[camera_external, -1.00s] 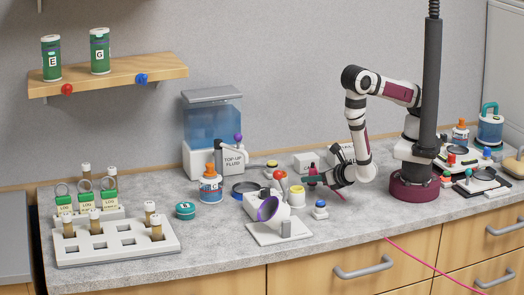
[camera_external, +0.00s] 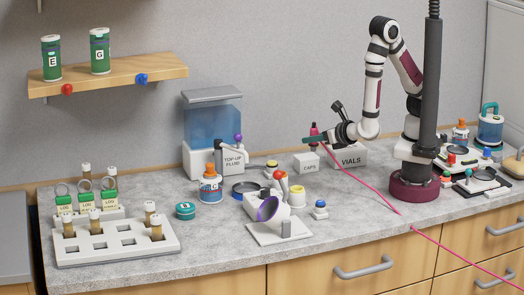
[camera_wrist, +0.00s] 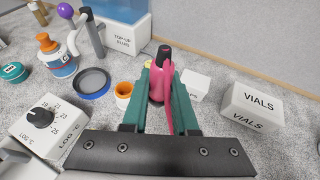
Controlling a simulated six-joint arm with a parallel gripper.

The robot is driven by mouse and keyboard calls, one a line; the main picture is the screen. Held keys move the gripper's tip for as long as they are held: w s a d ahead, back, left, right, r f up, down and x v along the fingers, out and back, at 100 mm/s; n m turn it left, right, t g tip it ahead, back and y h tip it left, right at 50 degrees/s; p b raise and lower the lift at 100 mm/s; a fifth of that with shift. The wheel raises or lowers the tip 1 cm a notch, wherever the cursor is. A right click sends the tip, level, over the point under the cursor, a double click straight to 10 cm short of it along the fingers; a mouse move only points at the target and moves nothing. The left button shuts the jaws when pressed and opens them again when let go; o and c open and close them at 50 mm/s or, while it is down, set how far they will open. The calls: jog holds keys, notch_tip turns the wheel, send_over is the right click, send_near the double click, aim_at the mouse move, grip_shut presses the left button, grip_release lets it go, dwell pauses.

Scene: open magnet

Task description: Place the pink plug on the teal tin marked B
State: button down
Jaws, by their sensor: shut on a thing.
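My gripper (camera_external: 313,141) is raised above the counter near the CAPS box, with its teal fingers shut on the pink plug (camera_external: 314,130). In the wrist view the plug (camera_wrist: 160,85) stands between the fingers (camera_wrist: 160,92), with a dark top. A pink cord runs from the gripper down to the counter's front edge. The teal tin (camera_external: 186,210), with a pale label on its lid, sits flat on the counter at the left, well away from my gripper. In the wrist view the tin (camera_wrist: 13,71) is at the far left edge; its letter is too small to read surely.
An orange-capped bottle (camera_external: 210,187) stands close right of the tin, with a dark ring dish (camera_external: 245,190) beyond. A white dial device (camera_external: 277,222) and the vial rack (camera_external: 120,250) flank the counter in front. CAPS (camera_external: 307,163) and VIALS (camera_external: 350,156) boxes stand near my gripper.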

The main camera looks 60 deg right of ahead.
aim_at(313, 125)
notch_tip(313, 125, up, 4)
jog(key=shift+r, duration=0.1)
jog(key=w+a+n+y, duration=0.5)
jog(key=w+a, duration=0.8)
jog(key=a, duration=0.3)
jog(key=w+a+n+y, duration=0.4)
jog(key=w+a+y, duration=0.1)
jog(key=w+a, duration=0.9)
jog(key=f, duration=0.4)
jog(key=a+f, duration=0.1)
jog(key=f, duration=0.4)
jog(key=s+f, duration=0.1)
jog(key=f, duration=0.3)
jog(key=shift+a+f, duration=0.15)
jog(key=shift+a, duration=0.15)
jog(key=c, duration=0.7)
grip_release()
jog(key=shift+f, duration=0.1)
